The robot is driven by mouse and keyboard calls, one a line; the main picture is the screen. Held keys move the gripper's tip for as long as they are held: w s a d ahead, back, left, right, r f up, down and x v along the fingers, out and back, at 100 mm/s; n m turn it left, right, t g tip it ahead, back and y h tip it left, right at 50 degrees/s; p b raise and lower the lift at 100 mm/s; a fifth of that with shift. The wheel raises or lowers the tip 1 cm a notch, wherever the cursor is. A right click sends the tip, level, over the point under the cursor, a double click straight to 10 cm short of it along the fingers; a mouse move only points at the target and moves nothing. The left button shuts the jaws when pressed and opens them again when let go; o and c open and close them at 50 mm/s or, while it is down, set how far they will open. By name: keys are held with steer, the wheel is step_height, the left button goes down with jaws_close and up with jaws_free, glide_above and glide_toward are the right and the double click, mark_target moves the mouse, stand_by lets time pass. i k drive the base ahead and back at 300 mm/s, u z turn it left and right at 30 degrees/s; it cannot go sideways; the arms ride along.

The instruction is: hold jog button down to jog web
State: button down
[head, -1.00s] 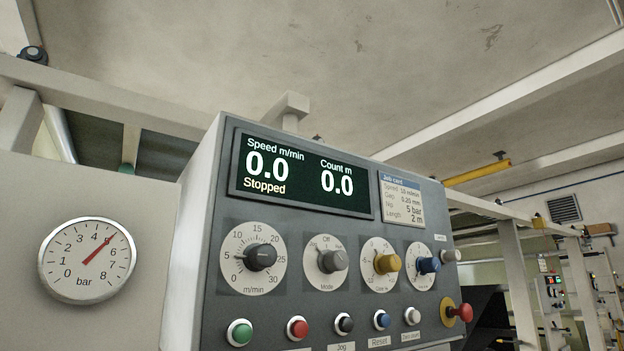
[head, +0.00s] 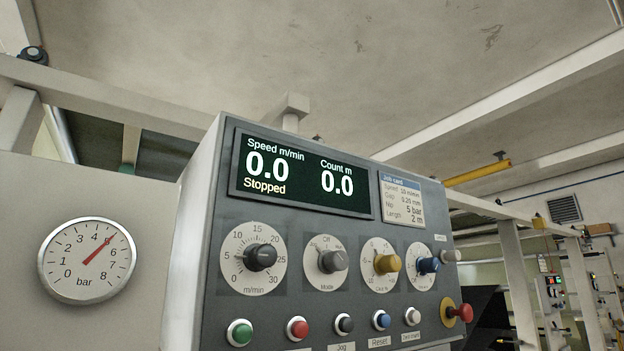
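The black jog button (head: 344,324) sits in the lower row of the grey control panel (head: 215,290), above a label reading "Jog". Nothing touches it in this view. The display (head: 305,173) reads speed 0.0 m/min, count 0.0 m and "Stopped". The mode knob (head: 332,261) is dark grey, and its dial has an "Off" mark at the top. The web is not clearly visible. My gripper is not in the head view, so its place relative to the button cannot be seen.
A green button (head: 240,332), red button (head: 298,328), blue Reset button (head: 381,320) and white button (head: 412,316) flank the jog button. A red mushroom button (head: 465,312) projects at the right. A pressure gauge (head: 87,261) at left points near 5 bar.

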mark_target(345, 325)
steer(key=z, duration=1)
steer(key=k, duration=1)
steer(key=u, duration=1.05)
steer(key=i, duration=0.5)
steer(key=z, duration=0.05)
